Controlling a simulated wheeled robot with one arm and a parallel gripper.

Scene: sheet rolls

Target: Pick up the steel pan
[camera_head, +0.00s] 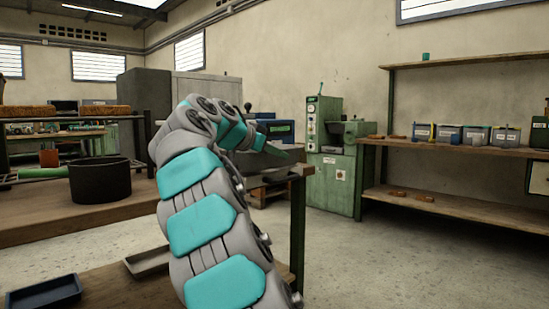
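A shallow grey metal pan (150,261), which looks like the steel pan, lies on the near wooden table at the lower left. My arm hides its right end. My gripper (287,151) is at the far end of my raised grey and teal arm, well above and beyond the pan. It is apart from the pan. The fingertips are small and seen at an angle, so I cannot tell whether they are open or shut.
A dark blue tray (44,292) sits left of the pan on the near table (115,288). A black round pot (100,180) stands on a bench behind. A green machine (333,155) and a shelf bench (455,207) with bins line the wall. Floor at right is clear.

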